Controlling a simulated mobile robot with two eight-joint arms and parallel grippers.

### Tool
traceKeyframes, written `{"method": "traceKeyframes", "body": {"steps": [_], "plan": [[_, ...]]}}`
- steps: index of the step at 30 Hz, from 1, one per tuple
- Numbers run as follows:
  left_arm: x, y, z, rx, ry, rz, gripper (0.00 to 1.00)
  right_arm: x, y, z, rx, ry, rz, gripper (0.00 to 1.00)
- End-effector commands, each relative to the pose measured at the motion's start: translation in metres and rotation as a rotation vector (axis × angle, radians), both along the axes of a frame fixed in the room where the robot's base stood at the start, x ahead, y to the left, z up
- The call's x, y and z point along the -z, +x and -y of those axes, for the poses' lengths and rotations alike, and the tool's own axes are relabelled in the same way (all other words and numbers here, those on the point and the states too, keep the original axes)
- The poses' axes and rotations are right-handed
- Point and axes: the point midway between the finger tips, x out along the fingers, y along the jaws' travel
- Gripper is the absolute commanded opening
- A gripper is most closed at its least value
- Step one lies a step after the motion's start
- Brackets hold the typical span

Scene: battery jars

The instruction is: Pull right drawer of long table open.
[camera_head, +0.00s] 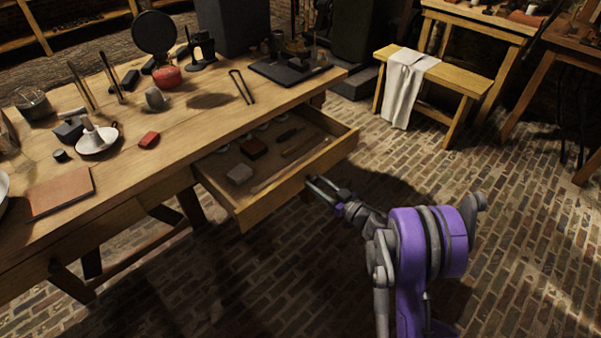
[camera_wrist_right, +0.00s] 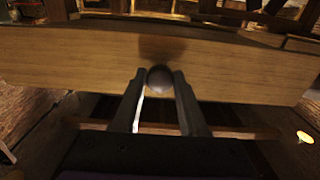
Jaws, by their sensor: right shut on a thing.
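The long wooden table (camera_head: 130,190) fills the left of the head view. Its right drawer (camera_head: 300,181) stands pulled out, and I can see items inside it. The drawer's wooden front (camera_wrist_right: 70,62) spans the right wrist view, with a round dark knob (camera_wrist_right: 164,80) at its middle. My right gripper (camera_head: 325,188) is at the drawer front in the head view. In the right wrist view its two fingers (camera_wrist_right: 160,88) are shut on the knob, one on each side. My left gripper is not in either view.
A bench (camera_head: 455,78) with a white cloth (camera_head: 405,88) stands at the back right. The brick floor (camera_head: 530,230) to the right is clear.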

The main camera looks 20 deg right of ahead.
Motion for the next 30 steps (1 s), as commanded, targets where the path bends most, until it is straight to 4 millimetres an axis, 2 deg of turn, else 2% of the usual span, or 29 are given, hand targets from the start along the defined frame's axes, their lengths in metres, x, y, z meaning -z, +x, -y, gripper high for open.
{"method": "traceKeyframes", "body": {"steps": [1,6,12,18,28,29,30], "plan": [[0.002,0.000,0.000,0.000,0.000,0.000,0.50,0.001,-0.011,0.004,0.001,-0.002,0.000,0.00],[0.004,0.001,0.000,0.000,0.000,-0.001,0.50,0.001,-0.040,0.014,0.000,-0.003,-0.001,0.00],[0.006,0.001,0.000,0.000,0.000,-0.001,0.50,0.001,-0.059,0.021,-0.002,-0.003,-0.001,0.00],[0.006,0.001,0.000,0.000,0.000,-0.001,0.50,0.001,-0.066,0.023,-0.003,-0.002,-0.002,0.00],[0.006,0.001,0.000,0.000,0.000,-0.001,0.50,0.001,-0.066,0.023,-0.004,-0.002,-0.002,0.00],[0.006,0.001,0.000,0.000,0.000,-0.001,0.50,0.001,-0.066,0.023,-0.004,-0.002,-0.002,0.45],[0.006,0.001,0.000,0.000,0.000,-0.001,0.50,0.001,-0.066,0.023,-0.003,-0.002,-0.002,0.53]]}}
